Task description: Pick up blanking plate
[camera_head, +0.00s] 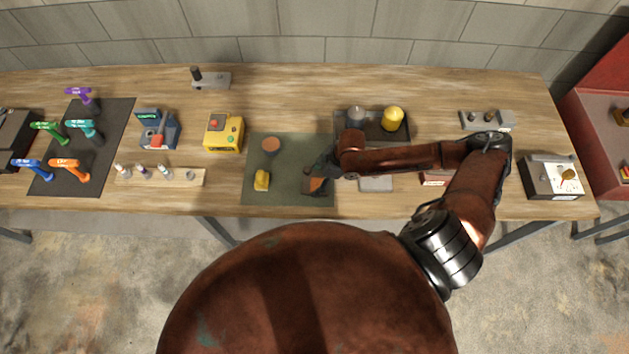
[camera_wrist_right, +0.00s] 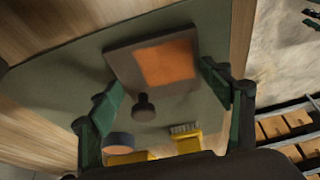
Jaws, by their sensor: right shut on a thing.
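The blanking plate is a dark square plate (camera_wrist_right: 122,68) with an orange patch on its face and a black knob. In the right wrist view it lies between the two green fingers of my right gripper (camera_wrist_right: 168,88), which is shut on it. In the head view my right gripper (camera_head: 325,168) is over the right part of the green mat (camera_head: 290,198), and the plate (camera_head: 313,183) shows partly beneath it. I cannot tell whether the plate is clear of the mat. My left gripper is not in view.
A round orange-topped piece (camera_head: 271,145) and a yellow brush-like piece (camera_head: 262,181) lie on the mat left of the plate. A dark tray (camera_head: 371,135) with a yellow cylinder (camera_head: 392,118) stands behind my right arm. A yellow box (camera_head: 224,133) stands left of the mat.

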